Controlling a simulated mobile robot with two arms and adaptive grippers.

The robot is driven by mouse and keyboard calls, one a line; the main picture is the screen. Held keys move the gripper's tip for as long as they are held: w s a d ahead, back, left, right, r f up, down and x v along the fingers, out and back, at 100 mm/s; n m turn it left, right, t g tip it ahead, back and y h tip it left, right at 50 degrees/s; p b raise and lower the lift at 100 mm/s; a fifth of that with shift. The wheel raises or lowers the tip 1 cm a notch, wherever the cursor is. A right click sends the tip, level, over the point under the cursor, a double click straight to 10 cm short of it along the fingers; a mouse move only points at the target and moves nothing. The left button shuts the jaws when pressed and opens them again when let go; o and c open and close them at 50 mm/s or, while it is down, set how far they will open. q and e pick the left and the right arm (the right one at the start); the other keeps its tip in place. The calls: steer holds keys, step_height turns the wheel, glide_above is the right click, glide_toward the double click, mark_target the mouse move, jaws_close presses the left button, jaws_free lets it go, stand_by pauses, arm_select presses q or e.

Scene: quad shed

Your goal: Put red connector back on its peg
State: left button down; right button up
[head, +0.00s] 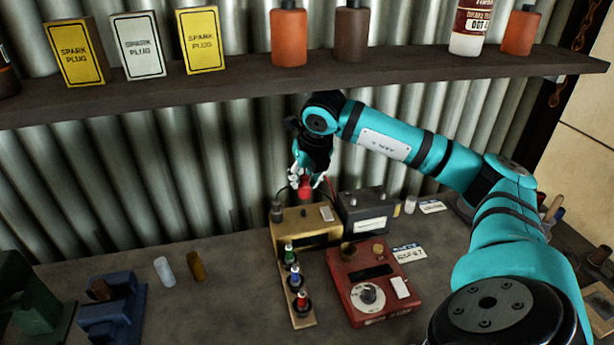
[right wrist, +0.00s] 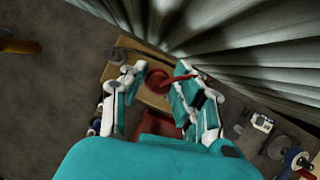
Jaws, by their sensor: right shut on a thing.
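My right gripper (head: 306,181) is shut on the red connector (head: 305,190), above the back of a tan box (head: 303,241). A red cable runs from the connector toward the right. In the right wrist view the red connector (right wrist: 157,82) sits between the fingertips of my right gripper (right wrist: 158,77), over the tan box. A dark connector (head: 277,211) with a black cable stands on the box's left end. I cannot make out a bare peg; the part of the box beneath the gripper is partly hidden. My left gripper is not in view.
A dark box (head: 364,212) stands right of the tan box, a red meter (head: 371,284) in front. A strip (head: 306,320) holds green, blue and red-topped pieces. The shelf (head: 220,88) overhangs behind, carrying boxes and bottles.

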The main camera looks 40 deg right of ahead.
steer(key=shift+w+f, duration=0.1)
steer(key=shift+w, duration=0.2)
steer(key=shift+f, duration=0.15)
steer(key=shift+s+f+b, duration=0.15)
steer(key=shift+f+b, duration=0.6)
steer(key=shift+f, duration=0.1)
steer(key=shift+f+b, duration=0.45)
steer(key=shift+f, duration=0.45)
steer(key=shift+b, duration=0.35)
steer(key=shift+f+b, duration=1.25)
steer(key=shift+b, duration=0.05)
stand_by(0.5)
stand_by(0.3)
steer(key=o, duration=1.1)
steer(key=shift+o, duration=0.5)
